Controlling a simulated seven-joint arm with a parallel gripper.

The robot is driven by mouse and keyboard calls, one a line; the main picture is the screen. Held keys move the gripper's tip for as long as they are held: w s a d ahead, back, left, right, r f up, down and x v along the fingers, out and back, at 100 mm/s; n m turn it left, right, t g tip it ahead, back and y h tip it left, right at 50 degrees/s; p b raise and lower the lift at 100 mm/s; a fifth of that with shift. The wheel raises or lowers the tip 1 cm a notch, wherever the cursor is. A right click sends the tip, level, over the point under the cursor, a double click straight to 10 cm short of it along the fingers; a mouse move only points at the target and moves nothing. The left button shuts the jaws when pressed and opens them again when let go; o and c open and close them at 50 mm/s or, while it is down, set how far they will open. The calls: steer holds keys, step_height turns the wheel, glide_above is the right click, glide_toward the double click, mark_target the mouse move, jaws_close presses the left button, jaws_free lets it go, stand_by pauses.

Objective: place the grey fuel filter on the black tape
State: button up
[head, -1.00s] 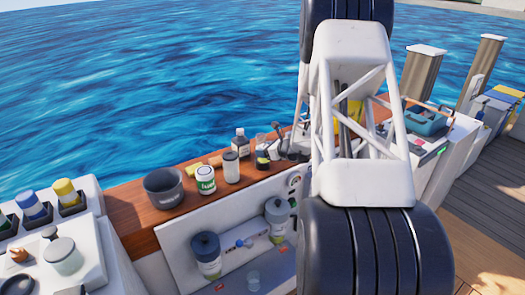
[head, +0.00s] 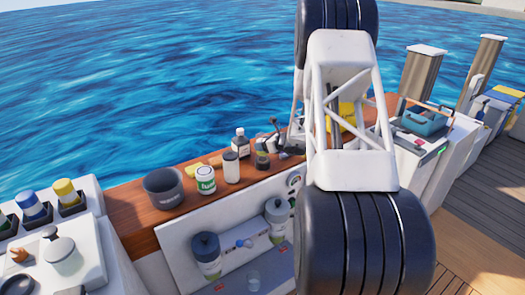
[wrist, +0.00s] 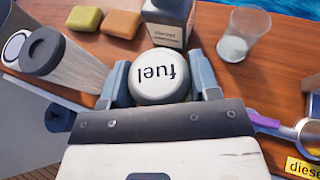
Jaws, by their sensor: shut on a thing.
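The grey fuel filter shows in the wrist view as a pale round top marked "fuel" (wrist: 162,78), upside down in the picture. My gripper (wrist: 163,84) is shut on it, with one blue-grey finger on each side. The filter's lower body is hidden, so I cannot tell whether it touches anything beneath. In the head view my arm covers much of the gripper area. A low dark round thing (head: 262,161) on the wooden ledge there may be the black tape, but it is too small to be sure. I cannot make out the tape in the wrist view.
The wooden ledge (head: 130,212) is crowded. A purple-handled tool (wrist: 268,122) lies at right. A grey pot (head: 164,187) stands further left.

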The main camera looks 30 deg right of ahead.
steer(key=shift+w+d+f, duration=0.1)
steer(key=shift+w+f, duration=0.15)
steer(key=shift+f, duration=1.5)
steer(key=shift+f, duration=0.15)
steer(key=o, duration=1)
steer(key=shift+o, duration=0.2)
steer(key=shift+s+r, duration=0.2)
steer(key=shift+s+d+r, duration=0.3)
steer(key=shift+s, duration=0.25)
steer(key=v, duration=1)
steer(key=shift+s+d, duration=0.1)
